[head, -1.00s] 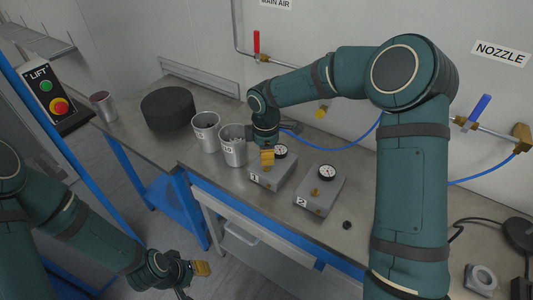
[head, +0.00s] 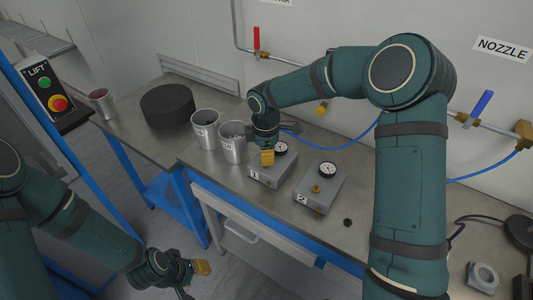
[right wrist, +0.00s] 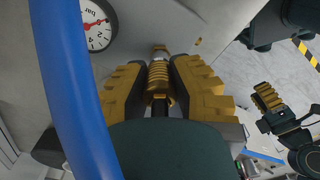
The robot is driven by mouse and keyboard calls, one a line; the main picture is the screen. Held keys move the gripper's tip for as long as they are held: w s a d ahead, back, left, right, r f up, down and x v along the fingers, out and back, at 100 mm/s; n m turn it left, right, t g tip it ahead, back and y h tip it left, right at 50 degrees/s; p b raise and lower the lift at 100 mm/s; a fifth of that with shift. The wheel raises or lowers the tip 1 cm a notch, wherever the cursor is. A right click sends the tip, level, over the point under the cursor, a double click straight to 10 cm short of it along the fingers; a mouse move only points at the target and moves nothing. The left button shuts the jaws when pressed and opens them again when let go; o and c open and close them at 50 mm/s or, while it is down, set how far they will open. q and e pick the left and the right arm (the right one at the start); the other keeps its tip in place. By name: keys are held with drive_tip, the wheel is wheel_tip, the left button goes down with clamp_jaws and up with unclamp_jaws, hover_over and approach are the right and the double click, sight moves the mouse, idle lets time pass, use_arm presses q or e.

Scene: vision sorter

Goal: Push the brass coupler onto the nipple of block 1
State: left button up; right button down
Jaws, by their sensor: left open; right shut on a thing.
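Block 1 (head: 278,175) is a grey block on the bench with a pressure gauge (head: 280,148) on top. My right gripper (head: 267,157) is over its front part. In the right wrist view, my right gripper (right wrist: 160,92) is shut on the ribbed brass coupler (right wrist: 158,78). A silvery end (right wrist: 160,50) shows just beyond the coupler; I cannot tell whether it is the nipple or how far the coupler is on it. In the head view the gripper hides the coupler and nipple. My left gripper (head: 201,267) is open and empty, low in front of the bench.
Block 2 (head: 315,196), with its own gauge and brass fitting, stands right of block 1. Two metal cups (head: 233,148) stand left of it. A blue hose (right wrist: 78,90) crosses the right wrist view. A small dark part (head: 347,222) lies on the bench.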

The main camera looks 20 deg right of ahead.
drive_tip(key=shift+f, duration=0.5)
drive_tip(key=c, duration=0.9)
unclamp_jaws()
drive_tip(key=shift+o, duration=0.2)
drive_tip(key=shift+r, duration=0.15)
